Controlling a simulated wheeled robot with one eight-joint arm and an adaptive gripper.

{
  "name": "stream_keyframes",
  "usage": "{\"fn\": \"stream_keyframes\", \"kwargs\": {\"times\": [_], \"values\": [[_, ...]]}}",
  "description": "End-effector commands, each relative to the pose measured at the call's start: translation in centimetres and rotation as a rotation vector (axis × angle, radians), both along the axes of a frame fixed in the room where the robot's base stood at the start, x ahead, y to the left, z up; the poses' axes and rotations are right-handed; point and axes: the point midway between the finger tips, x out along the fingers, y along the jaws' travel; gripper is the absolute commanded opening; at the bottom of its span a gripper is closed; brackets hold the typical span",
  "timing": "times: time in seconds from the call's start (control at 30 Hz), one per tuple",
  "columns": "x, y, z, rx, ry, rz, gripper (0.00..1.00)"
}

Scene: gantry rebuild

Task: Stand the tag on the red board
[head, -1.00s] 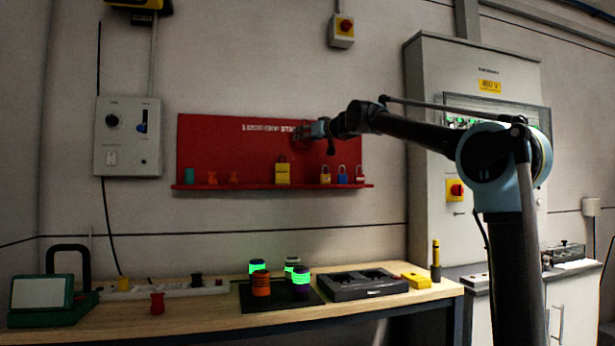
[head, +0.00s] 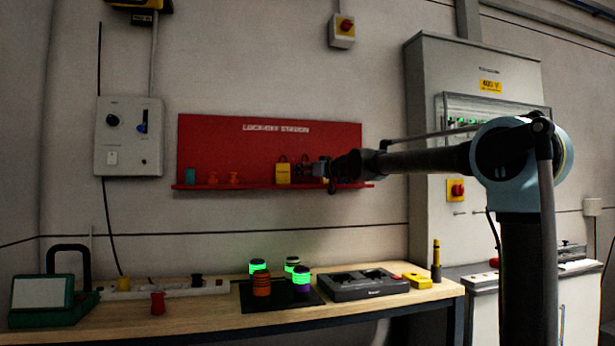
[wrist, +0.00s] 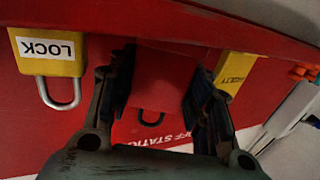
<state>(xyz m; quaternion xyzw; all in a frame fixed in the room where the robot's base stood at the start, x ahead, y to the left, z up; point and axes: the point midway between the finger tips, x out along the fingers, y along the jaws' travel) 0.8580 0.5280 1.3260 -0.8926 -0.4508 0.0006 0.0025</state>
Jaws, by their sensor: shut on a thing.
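My gripper (head: 306,171) is in front of the red board (head: 225,150), low down near its ledge. In the wrist view my gripper (wrist: 161,90) has a finger on each side of a red tag (wrist: 162,78) with a dark loop and is shut on it. The wrist picture is upside down. The tag is between a yellow lettered block (wrist: 235,70) and a yellow padlock (wrist: 48,50) marked LOCK. Whether its base touches the ledge (head: 225,187) cannot be told.
The yellow block (head: 282,174) stands left of my gripper on the ledge, with orange pieces (head: 234,178) and a teal piece (head: 190,175) farther left. My arm covers the padlocks on the right. The bench below holds a black tray (head: 350,293) and several canisters (head: 261,285).

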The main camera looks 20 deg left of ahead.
Motion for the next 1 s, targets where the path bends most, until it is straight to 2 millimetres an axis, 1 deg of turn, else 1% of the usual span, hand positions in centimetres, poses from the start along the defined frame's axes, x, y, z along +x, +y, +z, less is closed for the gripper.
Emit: {"fn": "stream_keyframes", "kwargs": {"times": [0.07,0.37,0.4,0.43,0.83,1.0], "values": [[0.0,0.0,-0.5,0.000,0.000,0.000,0.20],[0.0,0.0,-0.7,0.000,0.000,0.000,0.20],[0.0,0.0,-0.8,0.000,0.000,0.000,0.47],[0.0,0.0,-0.7,0.000,0.000,0.000,0.54],[0.0,-0.1,-0.5,0.000,0.000,-0.001,0.54],[-0.8,-1.3,-0.5,0.000,0.000,-0.002,0.54]]}}
